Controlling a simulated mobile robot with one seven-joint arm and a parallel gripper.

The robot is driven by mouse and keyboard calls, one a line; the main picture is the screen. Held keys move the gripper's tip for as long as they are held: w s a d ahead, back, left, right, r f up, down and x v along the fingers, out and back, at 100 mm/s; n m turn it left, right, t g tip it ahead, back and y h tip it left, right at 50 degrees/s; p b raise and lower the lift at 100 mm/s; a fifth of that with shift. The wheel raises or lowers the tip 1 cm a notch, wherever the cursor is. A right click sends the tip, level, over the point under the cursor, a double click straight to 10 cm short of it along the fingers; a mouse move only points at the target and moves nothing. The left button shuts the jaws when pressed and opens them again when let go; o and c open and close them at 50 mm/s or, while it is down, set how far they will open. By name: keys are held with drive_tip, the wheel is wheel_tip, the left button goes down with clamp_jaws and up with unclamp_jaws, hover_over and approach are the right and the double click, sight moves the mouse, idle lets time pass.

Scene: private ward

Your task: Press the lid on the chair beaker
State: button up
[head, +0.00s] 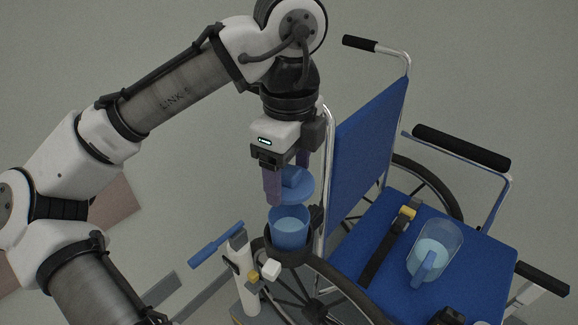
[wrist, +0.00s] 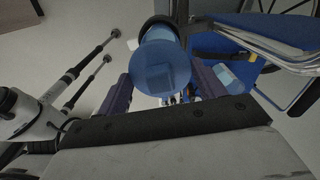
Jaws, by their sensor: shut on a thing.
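My gripper (head: 289,185) points down with its two purple fingers shut on the knob of a round blue lid (head: 302,190). In the wrist view the lid (wrist: 172,55) is a translucent blue disc, its square knob between the fingers. The chair beaker (head: 289,234), a blue translucent cup, stands upright in a dark ring holder (head: 271,250) at the wheelchair's side. The lid is just above the beaker's open mouth, roughly over it, and looks slightly apart from it. In the wrist view the lid covers most of the beaker.
The wheelchair (head: 372,140) has a blue back and seat. A clear jug (head: 436,250) with a blue handle stands on the seat near a dark strap (head: 385,252). A white post with a blue-gripped lever (head: 216,245) stands left of the holder. The wheel is below.

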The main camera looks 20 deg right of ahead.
drive_tip(key=shift+r+p, duration=0.1)
drive_tip(key=shift+p, duration=0.25)
drive_tip(key=shift+f, duration=0.25)
drive_tip(key=b, duration=0.3)
hover_over(289, 219)
drive_tip(key=shift+f, duration=2.7)
drive_tip(key=shift+f+b, duration=0.35)
drive_tip(key=shift+f, duration=0.6)
drive_tip(key=shift+f, duration=0.15)
drive_tip(key=o, duration=1.2)
drive_tip(key=shift+c, duration=0.2)
